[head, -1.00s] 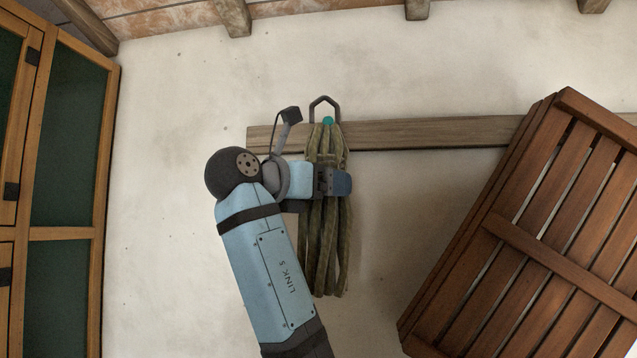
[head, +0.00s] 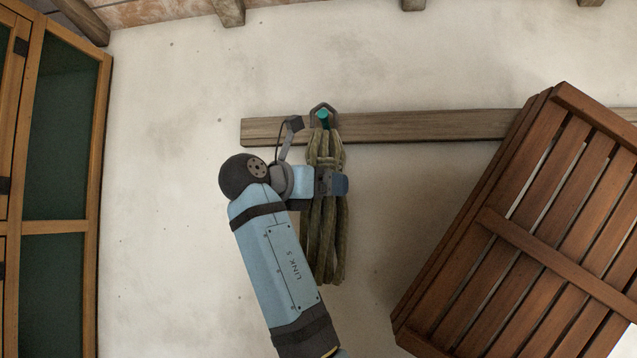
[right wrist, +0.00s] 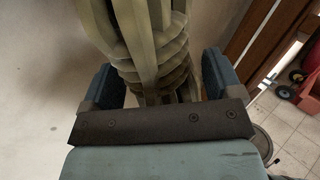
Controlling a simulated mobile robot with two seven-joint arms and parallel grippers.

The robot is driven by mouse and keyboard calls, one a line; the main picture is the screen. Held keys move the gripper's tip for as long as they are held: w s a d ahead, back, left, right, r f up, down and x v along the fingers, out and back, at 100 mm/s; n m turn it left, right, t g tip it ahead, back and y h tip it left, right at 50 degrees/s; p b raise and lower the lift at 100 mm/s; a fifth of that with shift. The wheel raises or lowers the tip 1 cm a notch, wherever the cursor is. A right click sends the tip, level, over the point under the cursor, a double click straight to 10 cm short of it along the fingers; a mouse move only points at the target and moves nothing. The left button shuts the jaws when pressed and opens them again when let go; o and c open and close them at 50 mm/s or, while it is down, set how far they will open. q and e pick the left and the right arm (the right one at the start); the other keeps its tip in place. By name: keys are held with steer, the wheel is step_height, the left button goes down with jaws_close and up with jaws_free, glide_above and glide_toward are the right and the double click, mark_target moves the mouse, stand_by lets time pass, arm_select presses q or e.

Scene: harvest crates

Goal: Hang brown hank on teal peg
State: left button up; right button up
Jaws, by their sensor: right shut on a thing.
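The brown hank (head: 326,240), olive-brown in this light, hangs upright in front of the wall in the head view, with a dark angular ring at its top (head: 322,108). The teal peg (head: 323,119) on the wooden rail shows inside the ring's opening, close under its top. I cannot tell whether ring and peg touch. My right gripper (head: 328,182) is shut around the hank's bound upper part. In the right wrist view, the hank (right wrist: 155,35) stands between the two blue fingers of the gripper (right wrist: 157,80). My left gripper is not in view.
The wooden rail (head: 430,126) runs along the pale wall. A large tilted slatted wooden crate (head: 545,250) fills the right side, in front of the rail. A wood-framed green cabinet (head: 62,228) stands at the left. The wall between cabinet and arm is clear.

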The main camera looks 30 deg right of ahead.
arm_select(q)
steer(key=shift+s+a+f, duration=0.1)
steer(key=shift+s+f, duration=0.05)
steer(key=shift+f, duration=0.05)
arm_select(e)
steer(key=shift+w+d+f, duration=0.55)
steer(key=shift+w+d, duration=0.1)
steer(key=shift+w, duration=0.2)
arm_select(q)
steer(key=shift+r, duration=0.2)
arm_select(e)
steer(key=o, duration=0.9)
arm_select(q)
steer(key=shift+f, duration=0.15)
arm_select(e)
steer(key=shift+a, duration=0.1)
